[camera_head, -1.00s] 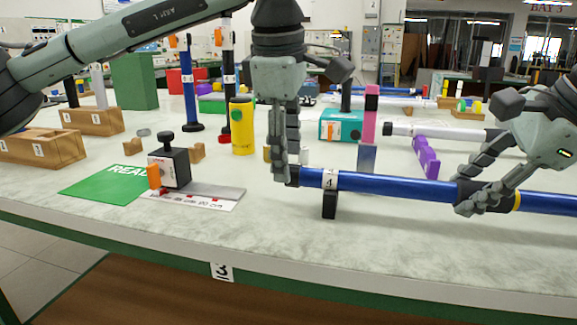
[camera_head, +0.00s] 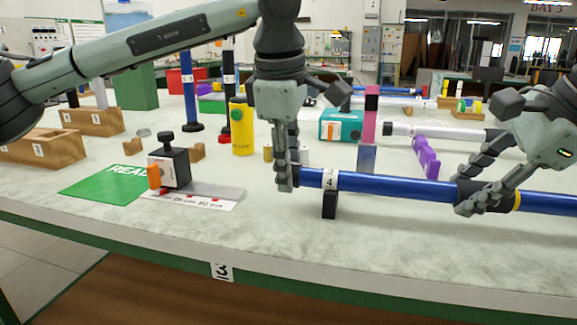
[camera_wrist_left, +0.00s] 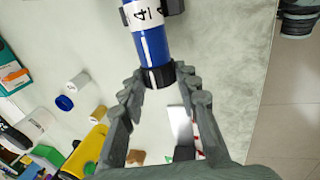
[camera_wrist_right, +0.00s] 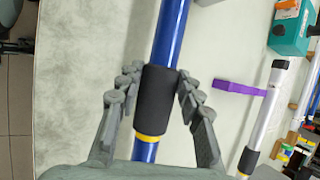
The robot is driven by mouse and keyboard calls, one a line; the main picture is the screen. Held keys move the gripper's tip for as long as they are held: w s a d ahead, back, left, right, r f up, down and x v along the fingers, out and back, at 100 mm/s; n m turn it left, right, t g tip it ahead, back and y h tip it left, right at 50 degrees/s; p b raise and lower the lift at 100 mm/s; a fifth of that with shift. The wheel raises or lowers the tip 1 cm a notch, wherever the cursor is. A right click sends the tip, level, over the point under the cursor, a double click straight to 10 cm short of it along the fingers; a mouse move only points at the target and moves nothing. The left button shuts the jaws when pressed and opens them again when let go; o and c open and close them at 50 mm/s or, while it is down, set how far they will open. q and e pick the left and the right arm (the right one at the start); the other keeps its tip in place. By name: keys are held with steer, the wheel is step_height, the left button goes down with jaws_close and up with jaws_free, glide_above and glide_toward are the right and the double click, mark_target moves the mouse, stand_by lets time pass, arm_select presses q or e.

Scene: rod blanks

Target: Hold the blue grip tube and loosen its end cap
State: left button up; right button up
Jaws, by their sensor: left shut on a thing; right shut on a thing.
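The blue grip tube (camera_head: 400,188) lies level above the table's front part, with a white label reading 4 near its left end. It also shows in the left wrist view (camera_wrist_left: 151,45) and the right wrist view (camera_wrist_right: 170,35). My left gripper (camera_head: 286,178) is shut on the black end cap (camera_wrist_left: 158,76) at the tube's left end; its fingers largely hide the cap in the head view. My right gripper (camera_head: 468,197) is shut on the black grip sleeve (camera_wrist_right: 155,97), beside a yellow ring (camera_wrist_right: 147,138). I cannot tell whether the cap is loose.
A black support (camera_head: 329,206) stands under the tube. A green mat (camera_head: 100,187) and a black block with a knob (camera_head: 176,165) lie to the left. A yellow cylinder (camera_head: 242,127), teal box (camera_head: 341,126) and purple holder (camera_head: 426,158) stand behind. The front table strip is clear.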

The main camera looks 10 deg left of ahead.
arm_select(q)
steer(key=shift+w+g, duration=0.1)
steer(key=shift+g, duration=0.2)
steer(key=g, duration=0.4)
steer(key=shift+w+g, duration=0.3)
steer(key=shift+w, duration=0.05)
steer(key=shift+d+f+g, duration=0.1)
steer(key=shift+f+g, duration=0.05)
steer(key=shift+g, duration=0.7)
steer(key=shift+d+f+g, duration=0.1)
steer(key=shift+f+g, duration=0.05)
steer(key=shift+g, duration=0.7)
steer(key=shift+a, duration=0.1)
steer(key=shift+w+a+r, duration=0.1)
steer(key=shift+w+r, duration=0.1)
steer(key=shift+r, duration=0.05)
steer(key=o, duration=1.2)
steer(key=shift+s+f, duration=0.25)
steer(key=shift+f, duration=0.05)
